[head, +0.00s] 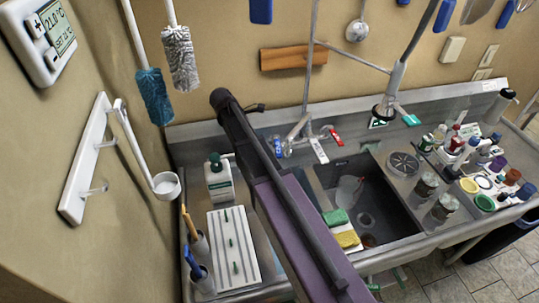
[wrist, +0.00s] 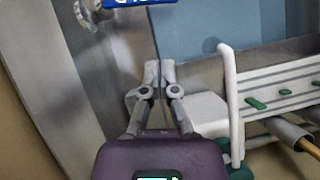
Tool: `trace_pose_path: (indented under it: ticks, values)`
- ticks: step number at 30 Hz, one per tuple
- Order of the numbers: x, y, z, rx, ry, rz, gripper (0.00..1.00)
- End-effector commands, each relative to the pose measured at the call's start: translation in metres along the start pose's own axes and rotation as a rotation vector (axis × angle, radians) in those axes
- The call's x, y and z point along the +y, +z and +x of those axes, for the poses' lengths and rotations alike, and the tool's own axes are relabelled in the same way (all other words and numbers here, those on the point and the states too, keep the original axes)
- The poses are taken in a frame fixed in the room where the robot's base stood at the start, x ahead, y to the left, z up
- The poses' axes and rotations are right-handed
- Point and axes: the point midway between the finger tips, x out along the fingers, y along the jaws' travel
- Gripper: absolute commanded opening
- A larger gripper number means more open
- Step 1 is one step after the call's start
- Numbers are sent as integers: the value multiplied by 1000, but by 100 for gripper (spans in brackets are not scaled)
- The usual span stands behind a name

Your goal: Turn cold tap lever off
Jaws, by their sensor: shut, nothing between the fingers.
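The cold tap lever is a blue lever (head: 277,147) on the left of the wall-mounted chrome tap (head: 300,135). In the wrist view the blue lever (wrist: 140,3) shows at the top edge with white lettering, cut off by the frame. Chrome tap metal (wrist: 90,12) is to its left. My gripper (wrist: 160,70) is shut and empty, with its fingertips below the blue lever in the picture and apart from it. In the head view my arm crosses just left of the lever, and my gripper cannot be made out there.
A red lever (head: 336,138) and a white lever (head: 319,150) are right of the blue one. A pump bottle (head: 218,178) and a white rack with green pegs (head: 232,245) stand left of my arm. The sink basin (head: 390,215) is on the right.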

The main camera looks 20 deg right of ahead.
Motion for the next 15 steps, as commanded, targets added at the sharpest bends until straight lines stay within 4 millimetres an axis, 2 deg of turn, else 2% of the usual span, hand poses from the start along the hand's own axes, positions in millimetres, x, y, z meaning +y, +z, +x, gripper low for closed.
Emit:
trace_pose_path:
  ticks: [1, 6, 15]
  values:
    - [3, -14, 2, -40, 5, -7, 0]
    - [2, -35, -8, -162, 18, -8, 0]
    - [-1, -48, -19, -254, 30, -2, 0]
